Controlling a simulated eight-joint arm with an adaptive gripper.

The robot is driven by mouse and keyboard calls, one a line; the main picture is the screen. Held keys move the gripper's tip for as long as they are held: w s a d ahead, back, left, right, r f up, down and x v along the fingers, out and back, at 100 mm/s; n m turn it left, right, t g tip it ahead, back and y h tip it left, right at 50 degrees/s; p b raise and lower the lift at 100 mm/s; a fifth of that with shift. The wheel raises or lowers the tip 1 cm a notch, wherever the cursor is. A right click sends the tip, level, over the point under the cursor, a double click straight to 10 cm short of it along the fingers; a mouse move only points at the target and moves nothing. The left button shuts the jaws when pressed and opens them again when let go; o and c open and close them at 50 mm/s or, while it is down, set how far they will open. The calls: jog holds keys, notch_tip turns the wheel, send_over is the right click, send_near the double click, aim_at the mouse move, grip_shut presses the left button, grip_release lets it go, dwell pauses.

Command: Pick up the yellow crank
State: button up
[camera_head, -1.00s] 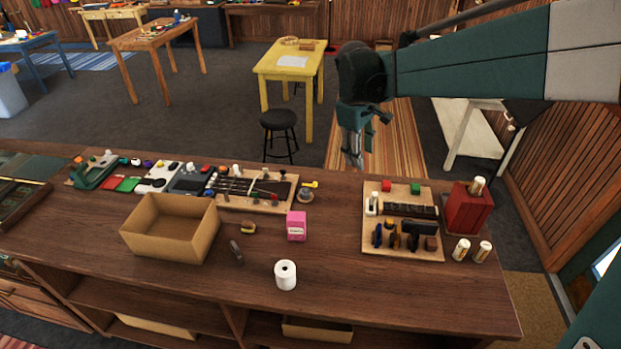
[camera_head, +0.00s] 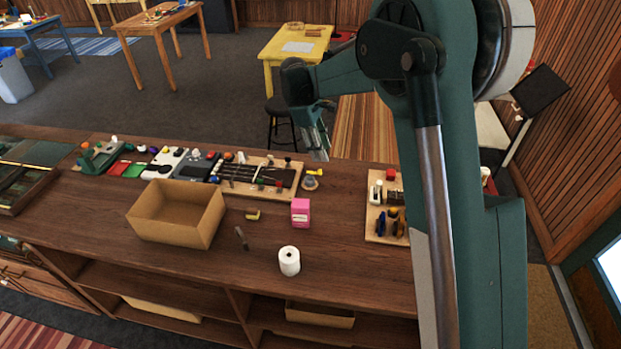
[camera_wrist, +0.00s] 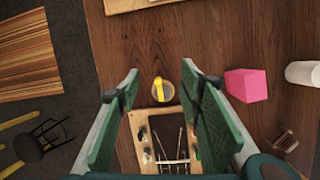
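The yellow crank (camera_head: 315,172) is a small yellow handle on a round grey base (camera_head: 310,183), just off the right end of the fretted board on the counter. In the wrist view the crank (camera_wrist: 159,84) shows between and beyond my two fingers. My gripper (camera_head: 320,155) hangs above the far edge of the counter, close to the crank in the head view. In the wrist view my gripper (camera_wrist: 160,75) is open, with green finger pads wide apart and nothing between them. The fingers do not appear to touch the crank.
The fretted board (camera_head: 262,163) lies left of the crank. A pink box (camera_head: 300,212), a white roll (camera_head: 289,261) and an open cardboard box (camera_head: 160,225) stand nearer the front. A tool board (camera_head: 375,227) is at right, partly hidden by my arm. Counter around the crank's right is clear.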

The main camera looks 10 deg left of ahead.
jog(key=n+h, duration=0.1)
jog(key=n, duration=0.1)
send_over(308, 172)
jog(key=a, duration=0.2)
jog(key=shift+g, duration=0.3)
jog(key=f, duration=0.8)
jog(key=shift+w+f, duration=0.2)
jog(key=shift+f, duration=0.15)
jog(key=shift+p+x, duration=0.3)
jog(key=shift+x, duration=0.95)
jog(key=shift+f, duration=0.1)
jog(key=shift+p+x, duration=0.6)
jog(key=shift+x, duration=1.95)
jog(key=shift+c, duration=0.7)
jog(key=c, duration=0.8)
